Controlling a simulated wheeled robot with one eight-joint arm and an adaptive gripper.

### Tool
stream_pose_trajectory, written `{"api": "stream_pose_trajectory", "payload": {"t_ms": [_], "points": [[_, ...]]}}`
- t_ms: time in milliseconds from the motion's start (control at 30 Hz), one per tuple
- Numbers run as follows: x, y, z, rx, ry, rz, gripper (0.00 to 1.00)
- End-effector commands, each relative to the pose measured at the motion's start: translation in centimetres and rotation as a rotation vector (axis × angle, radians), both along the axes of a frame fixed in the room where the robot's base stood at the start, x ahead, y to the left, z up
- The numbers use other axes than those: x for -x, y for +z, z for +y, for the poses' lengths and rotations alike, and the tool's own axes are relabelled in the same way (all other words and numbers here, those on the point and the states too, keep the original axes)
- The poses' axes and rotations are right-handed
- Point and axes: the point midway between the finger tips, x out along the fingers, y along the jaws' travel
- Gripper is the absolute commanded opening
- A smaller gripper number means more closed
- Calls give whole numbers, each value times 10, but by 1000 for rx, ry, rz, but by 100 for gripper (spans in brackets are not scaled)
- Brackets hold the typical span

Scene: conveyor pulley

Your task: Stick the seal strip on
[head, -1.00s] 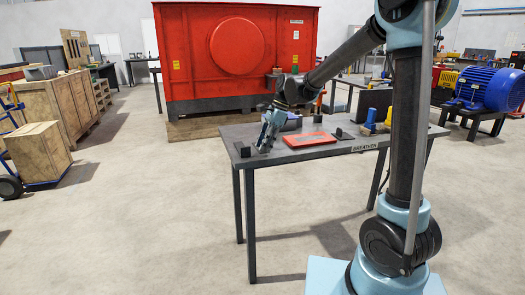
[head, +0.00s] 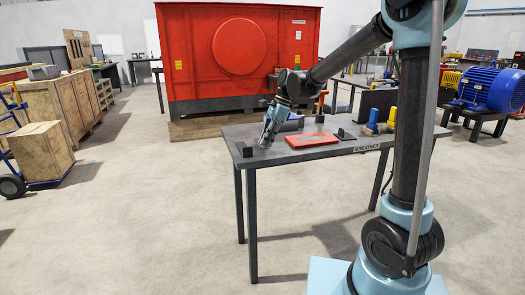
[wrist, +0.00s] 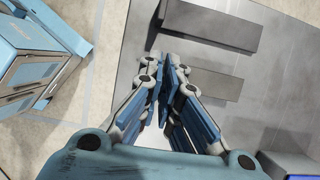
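My gripper (head: 266,143) is low over the left part of the dark grey table (head: 232,133), pointing down. In the wrist view its fingers (wrist: 173,64) come together at the tips, with nothing clearly seen between them. A dark block (wrist: 210,24) and a dark grey flat bar-like shape (wrist: 217,85) lie beyond the fingertips. A red plate (head: 318,137) with a grey middle lies on the table to the right of my gripper. I cannot make out the seal strip for certain.
A small black bracket (head: 243,148) stands at the table's left end, another (head: 345,133) right of the red plate. Blue (head: 372,120) and yellow (head: 391,117) items stand farther right. A large red cabinet (head: 285,60) stands behind.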

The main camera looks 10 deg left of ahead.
Motion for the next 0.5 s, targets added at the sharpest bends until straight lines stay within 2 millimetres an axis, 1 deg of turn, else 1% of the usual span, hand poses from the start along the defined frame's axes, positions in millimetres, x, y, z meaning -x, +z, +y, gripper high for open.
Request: {"api": "stream_pose_trajectory", "payload": {"t_ms": [500], "points": [[0,25,0,0,0,0,0]]}}
